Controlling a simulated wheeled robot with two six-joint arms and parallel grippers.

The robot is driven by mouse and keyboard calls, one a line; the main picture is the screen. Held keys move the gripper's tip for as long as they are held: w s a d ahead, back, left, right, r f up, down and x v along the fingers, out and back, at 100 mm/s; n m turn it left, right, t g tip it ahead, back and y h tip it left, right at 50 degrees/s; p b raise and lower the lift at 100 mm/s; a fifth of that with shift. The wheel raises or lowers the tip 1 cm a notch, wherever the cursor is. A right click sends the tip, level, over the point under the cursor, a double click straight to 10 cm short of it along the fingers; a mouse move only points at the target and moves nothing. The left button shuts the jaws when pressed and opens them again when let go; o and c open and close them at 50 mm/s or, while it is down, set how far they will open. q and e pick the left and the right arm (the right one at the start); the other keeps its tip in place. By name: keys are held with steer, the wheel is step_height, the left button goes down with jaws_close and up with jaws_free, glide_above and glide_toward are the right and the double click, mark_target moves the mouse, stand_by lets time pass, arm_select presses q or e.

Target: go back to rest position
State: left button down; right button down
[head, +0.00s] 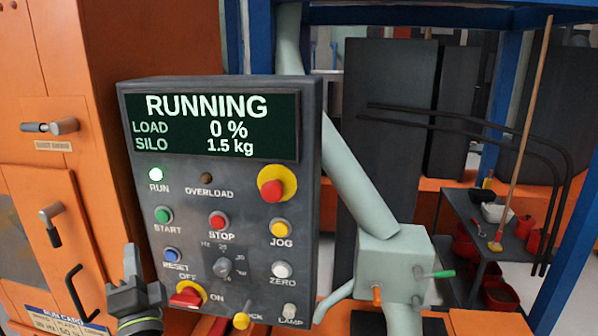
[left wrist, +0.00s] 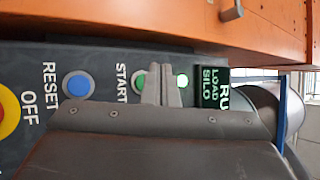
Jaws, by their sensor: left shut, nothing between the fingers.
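My left gripper (head: 131,262) is low at the left edge of the control panel (head: 138,118) in the head view, with its fingers pointing up. The fingers are shut and empty. In the left wrist view the closed fingertips (left wrist: 160,75) appear in front of the panel, between the green START button (left wrist: 139,80) and the lit RUN lamp (left wrist: 183,80). I cannot tell how far they are from the panel. The display (head: 212,128) reads RUNNING, load 0 %, silo 1.5 kg. The RUN lamp also glows in the head view (head: 156,174). My right gripper is not in view.
An orange cabinet (head: 100,60) with handles stands left of the panel, close to my left gripper. A grey pipe (head: 352,175) leads to a grey box (head: 392,262) with green and orange handles. A dark shelf (head: 475,225) with red containers stands at the right.

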arm_select(q)
steer(key=s+a+f+n+g+h, duration=0.25)
steer(key=s+f+g, duration=0.2)
steer(key=f, duration=0.45)
steer(key=s+a+f+n+g+h, duration=0.15)
steer(key=s+f+n+g, duration=0.3)
steer(key=f, duration=0.55)
steer(key=s+d+f+n+g+h, duration=0.1)
steer(key=s+d+f+g+h, duration=0.3)
steer(key=s+f, duration=0.4)
steer(key=s+d+f+n+g+h, duration=0.2)
steer(key=s+d+f+g+h, duration=0.3)
steer(key=s, duration=0.6)
steer(key=a+f+y, duration=0.1)
steer(key=a+f, duration=0.1)
steer(key=f, duration=1.1)
steer(key=a+f+y, duration=0.1)
steer(key=a+f, duration=0.1)
steer(key=f, duration=1.1)
steer(key=s+d+f, duration=0.1)
steer(key=s+f, duration=1.3)
steer(key=f, duration=0.1)
steer(key=shift+s+d+g+h, duration=0.3)
steer(key=shift+d+g, duration=0.05)
steer(key=shift+g, duration=0.05)
